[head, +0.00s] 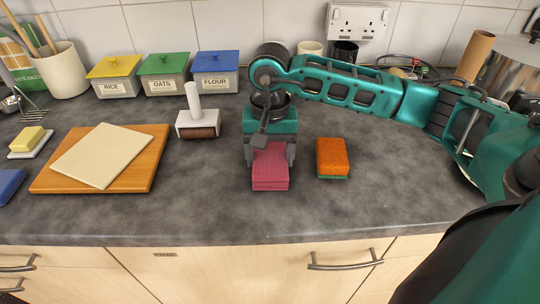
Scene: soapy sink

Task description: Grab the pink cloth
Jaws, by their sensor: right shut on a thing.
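The pink cloth (270,173) is a folded stack on the grey worktop, near the middle of the head view. My right gripper (270,160) comes down over it from behind, with a finger on each side of the cloth. It is shut on the cloth, and the gripper body hides the cloth's far end. I cannot tell whether the cloth is lifted off the worktop. My left gripper is not in view.
An orange and green sponge (333,157) lies just right of the cloth. Lidded tins (165,80) line the back wall. The worktop's front edge is clear.

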